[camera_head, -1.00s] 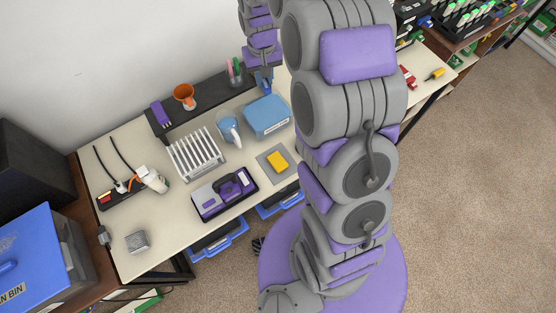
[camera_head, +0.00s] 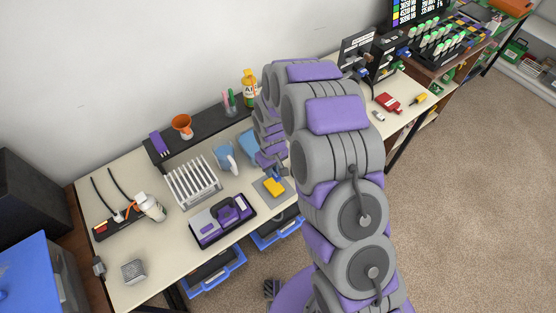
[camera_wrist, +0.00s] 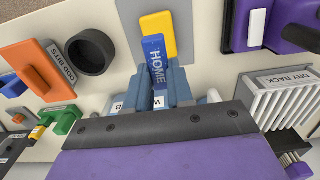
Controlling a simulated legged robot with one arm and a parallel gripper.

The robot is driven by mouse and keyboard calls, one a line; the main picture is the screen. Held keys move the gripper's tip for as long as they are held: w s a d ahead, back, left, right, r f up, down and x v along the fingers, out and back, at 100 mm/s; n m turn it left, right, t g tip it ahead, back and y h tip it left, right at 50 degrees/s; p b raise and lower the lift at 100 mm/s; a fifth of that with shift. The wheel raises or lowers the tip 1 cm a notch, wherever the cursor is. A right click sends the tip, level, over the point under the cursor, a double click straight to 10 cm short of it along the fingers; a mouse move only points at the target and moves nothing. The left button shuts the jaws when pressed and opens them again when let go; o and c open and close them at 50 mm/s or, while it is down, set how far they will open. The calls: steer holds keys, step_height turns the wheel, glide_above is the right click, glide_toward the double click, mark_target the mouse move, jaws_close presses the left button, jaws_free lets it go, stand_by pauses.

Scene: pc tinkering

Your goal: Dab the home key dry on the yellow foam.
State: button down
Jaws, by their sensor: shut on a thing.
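My gripper (camera_wrist: 160,103) is shut on the home key (camera_wrist: 155,62), a blue key lettered HOME, and holds it out in front of the fingertips. In the wrist view the far end of the key overlaps the yellow foam (camera_wrist: 156,23), a flat block on a grey mat (camera_wrist: 123,12). In the head view my gripper (camera_head: 278,175) points down over the yellow foam (camera_head: 274,188) near the desk's front edge. I cannot tell whether the key touches the foam or is just above it.
A white dry rack (camera_head: 194,181) and a purple-and-grey device (camera_head: 222,220) stand left of the foam. A blue-and-white rounded thing (camera_head: 225,157) and a partly hidden blue box (camera_head: 249,145) are behind it. A dark round tub (camera_wrist: 90,52) shows in the wrist view.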

mark_target(272, 183)
steer(key=shift+a, duration=0.15)
steer(key=shift+f, duration=0.25)
steer(key=shift+f+b, duration=0.3)
steer(key=shift+f, duration=3)
steer(key=shift+f, duration=0.35)
steer(key=shift+r, duration=0.1)
steer(key=shift+r+p, duration=1.05)
steer(key=shift+r, duration=2.45)
steer(key=shift+w, duration=0.1)
